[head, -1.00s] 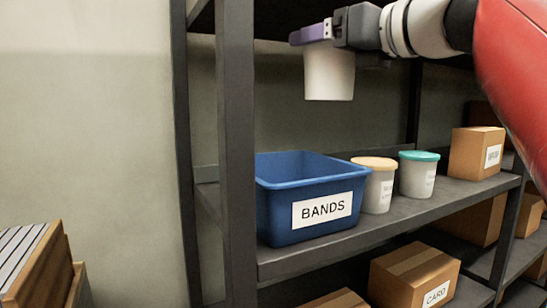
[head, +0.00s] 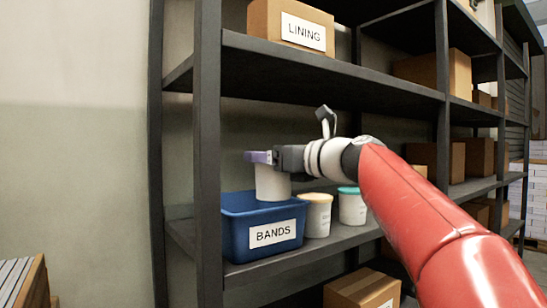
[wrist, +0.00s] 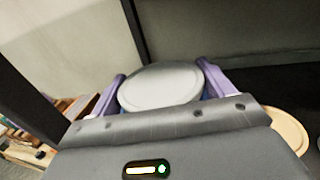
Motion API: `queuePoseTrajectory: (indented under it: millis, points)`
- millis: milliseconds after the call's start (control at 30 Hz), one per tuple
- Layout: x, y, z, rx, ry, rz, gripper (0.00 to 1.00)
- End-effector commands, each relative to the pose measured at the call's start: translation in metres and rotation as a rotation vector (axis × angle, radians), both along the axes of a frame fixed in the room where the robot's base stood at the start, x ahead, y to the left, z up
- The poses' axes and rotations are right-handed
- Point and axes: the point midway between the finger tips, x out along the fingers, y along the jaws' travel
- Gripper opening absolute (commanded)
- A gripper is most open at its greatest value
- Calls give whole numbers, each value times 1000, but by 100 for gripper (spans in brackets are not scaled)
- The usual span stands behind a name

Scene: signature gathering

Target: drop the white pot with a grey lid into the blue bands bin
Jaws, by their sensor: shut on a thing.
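The white pot (head: 272,184) hangs upright in my gripper (head: 258,157), just above the blue bands bin (head: 235,238). Its bottom reaches about the level of the bin's rim in the head view; whether it is slightly inside I cannot tell. The purple fingers are shut on both sides of the pot near its top. In the wrist view the grey lid (wrist: 160,87) lies between the two fingers. The bin stands on the shelf with its BANDS label facing front. The bin's inside is mostly hidden.
A pot with an orange lid (head: 316,216) stands right beside the bin, and one with a teal lid (head: 352,207) farther right. A shelf board (head: 300,75) with a LINING box (head: 291,26) is overhead. A dark upright (head: 208,150) stands at the bin's left.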

Motion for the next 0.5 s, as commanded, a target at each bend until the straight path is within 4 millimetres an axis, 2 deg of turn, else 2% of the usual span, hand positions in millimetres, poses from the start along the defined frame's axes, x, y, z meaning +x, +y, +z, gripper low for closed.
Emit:
queuePoseTrajectory:
  millis: [200,500]
  points:
    - [-1,0,1,1,-3,0,38]
    - [-1,0,-8,2,-2,0,38]
